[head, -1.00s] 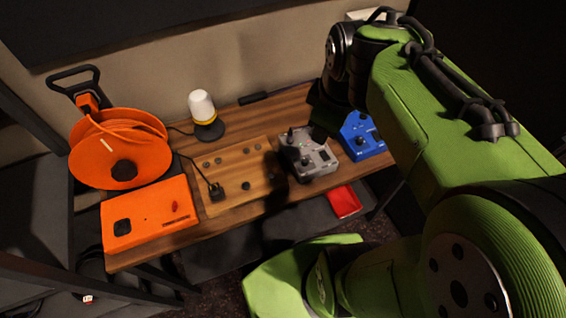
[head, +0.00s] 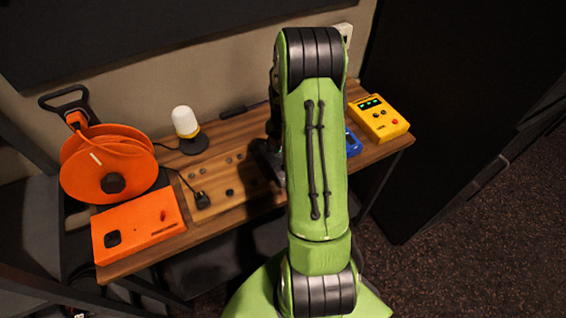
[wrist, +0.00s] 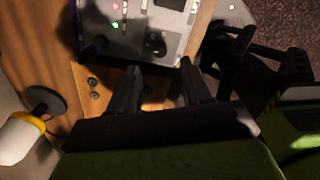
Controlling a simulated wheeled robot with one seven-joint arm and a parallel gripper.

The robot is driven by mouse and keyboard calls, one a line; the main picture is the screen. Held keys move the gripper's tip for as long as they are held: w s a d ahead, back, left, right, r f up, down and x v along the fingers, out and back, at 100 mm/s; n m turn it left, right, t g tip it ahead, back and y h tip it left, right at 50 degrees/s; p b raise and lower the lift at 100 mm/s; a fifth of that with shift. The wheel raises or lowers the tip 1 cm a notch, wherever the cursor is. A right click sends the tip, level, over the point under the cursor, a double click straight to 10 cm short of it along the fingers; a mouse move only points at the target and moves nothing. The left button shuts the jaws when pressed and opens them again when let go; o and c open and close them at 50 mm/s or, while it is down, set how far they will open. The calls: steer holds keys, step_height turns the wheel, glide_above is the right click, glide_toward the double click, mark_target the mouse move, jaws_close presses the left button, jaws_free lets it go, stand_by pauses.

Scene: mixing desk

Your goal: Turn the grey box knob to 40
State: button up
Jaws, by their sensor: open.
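The grey box (wrist: 128,26) is at the top of the wrist view, with small lit red and green lights on its face. A black knob (wrist: 157,43) stands on it near the edge closest to me, and a second dark knob or stick (wrist: 95,46) is at its left corner. I cannot read any scale marks. My gripper (wrist: 160,66) is open and empty, its two fingers apart and pointing toward the box, with the black knob between and just beyond the tips in the picture. In the head view my arm hides most of the grey box and the gripper.
The wooden desk holds an orange cable reel (head: 112,165), an orange box (head: 138,228), a lamp (head: 187,125), a wooden panel with knobs (head: 228,180), a mostly hidden blue box (head: 352,142) and a yellow box (head: 378,118). Dark floor is open at the right.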

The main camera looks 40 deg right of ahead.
step_height(320, 180, down, 6)
steer(key=shift+r, duration=0.1)
jaws_close()
